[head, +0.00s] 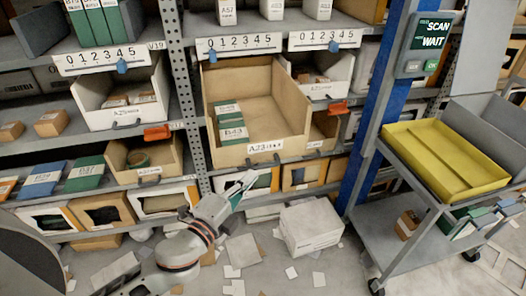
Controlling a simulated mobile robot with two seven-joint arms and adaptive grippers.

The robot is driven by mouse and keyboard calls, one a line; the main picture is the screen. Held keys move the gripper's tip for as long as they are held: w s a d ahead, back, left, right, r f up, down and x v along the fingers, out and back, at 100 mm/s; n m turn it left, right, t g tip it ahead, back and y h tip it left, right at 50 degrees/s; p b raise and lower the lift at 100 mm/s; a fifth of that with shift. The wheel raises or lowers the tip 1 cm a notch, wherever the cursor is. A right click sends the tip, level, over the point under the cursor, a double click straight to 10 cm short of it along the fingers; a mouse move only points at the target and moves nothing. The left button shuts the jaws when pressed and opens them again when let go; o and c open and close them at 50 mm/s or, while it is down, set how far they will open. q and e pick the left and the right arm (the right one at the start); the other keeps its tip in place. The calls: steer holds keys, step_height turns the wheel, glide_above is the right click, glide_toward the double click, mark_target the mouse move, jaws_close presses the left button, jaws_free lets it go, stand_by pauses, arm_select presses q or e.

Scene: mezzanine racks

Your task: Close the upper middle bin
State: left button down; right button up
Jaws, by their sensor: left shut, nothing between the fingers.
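The upper middle bin looks to be the large tan bin (287,118) with the label A23 on its front, in the middle of the rack. It sticks out of the shelf toward me, past the bins beside it. Its top is open, and two green-and-white boxes (230,122) lie at its left side. My right gripper is not in view.
A white bin (122,116) and a smaller tan bin (150,177) stand left of the rack post. A grey cart (375,215) with a yellow tray (440,150) stands at the right. A white box (309,230) and scattered papers lie on the floor.

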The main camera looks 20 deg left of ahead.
arm_select(q)
glide_toward(269, 143)
steer(key=w+d, duration=0.3)
steer(key=d, duration=0.1)
steer(key=shift+w+a+f+p, duration=0.1)
steer(key=shift+w+a+p, duration=0.25)
steer(key=shift+w+a, duration=1)
steer(key=shift+w, duration=0.05)
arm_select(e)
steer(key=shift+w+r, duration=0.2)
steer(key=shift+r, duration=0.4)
arm_select(q)
steer(key=shift+w+a, duration=0.1)
